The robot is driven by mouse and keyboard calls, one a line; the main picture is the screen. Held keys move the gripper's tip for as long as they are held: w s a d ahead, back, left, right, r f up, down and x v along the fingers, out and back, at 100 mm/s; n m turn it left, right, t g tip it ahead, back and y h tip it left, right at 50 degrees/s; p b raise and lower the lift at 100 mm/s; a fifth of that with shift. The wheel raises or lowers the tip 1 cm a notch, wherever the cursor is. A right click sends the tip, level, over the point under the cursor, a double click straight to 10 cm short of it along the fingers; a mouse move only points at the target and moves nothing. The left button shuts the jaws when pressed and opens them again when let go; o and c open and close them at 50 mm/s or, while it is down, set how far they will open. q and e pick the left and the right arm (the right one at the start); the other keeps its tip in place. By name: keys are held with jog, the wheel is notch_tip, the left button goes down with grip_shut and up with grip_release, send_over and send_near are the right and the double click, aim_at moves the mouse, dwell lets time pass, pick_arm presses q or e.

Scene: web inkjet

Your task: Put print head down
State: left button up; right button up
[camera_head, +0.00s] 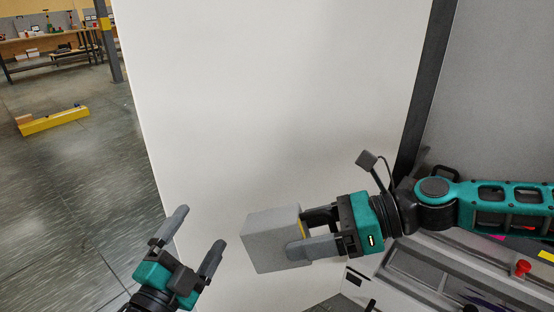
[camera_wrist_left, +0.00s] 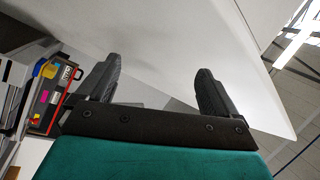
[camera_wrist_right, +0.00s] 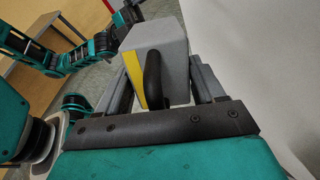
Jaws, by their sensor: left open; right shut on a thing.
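The print head is a grey box (camera_head: 268,240) with a yellow strip and a dark handle, held up in front of the white panel. My right gripper (camera_head: 296,232) is shut on it. In the right wrist view the print head (camera_wrist_right: 163,45) sits between the fingers, with its yellow face and black handle toward the wrist. My left gripper (camera_head: 198,240) is open and empty, to the left of the print head and apart from it. In the left wrist view its two fingers (camera_wrist_left: 156,90) are spread with nothing between them.
A large white panel (camera_head: 270,100) fills the middle. A machine with a red button (camera_head: 522,267) stands at the lower right, under my right arm. A yellow beam (camera_head: 54,121) lies on the floor at left. A workbench (camera_head: 45,42) stands far back left.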

pick_arm(q)
jog(key=s+d+r+m+g+h, duration=0.2)
jog(key=d+r+m+g+h, duration=0.2)
jog(key=r+m+h, duration=0.7)
jog(key=s+d+r+m+g+h, duration=0.1)
jog(key=d+r+m+g+h, duration=0.35)
jog(key=r+m, duration=0.75)
jog(key=w+d+f+m+g+y, duration=0.1)
jog(key=w+d+m+g+y, duration=0.15)
jog(key=d+m+g, duration=1.2)
jog(key=m+t+y, duration=0.2)
jog(key=m+y, duration=0.1)
jog(key=y, duration=1.7)
send_near(274, 215)
jog(key=shift+s+d+f+n, duration=0.15)
jog(key=shift+d+f+n, duration=0.15)
jog(key=shift+f, duration=0.2)
jog(key=shift+a+f+y, duration=0.1)
jog(key=shift+f+y, duration=0.1)
jog(key=shift+y, duration=0.1)
jog(key=f, duration=0.3)
jog(key=s+f, duration=0.1)
jog(key=f, duration=0.3)
jog(key=s+f, duration=0.1)
jog(key=f, duration=0.3)
jog(key=shift+s+a+f, duration=0.1)
jog(key=shift+a+f, duration=0.05)
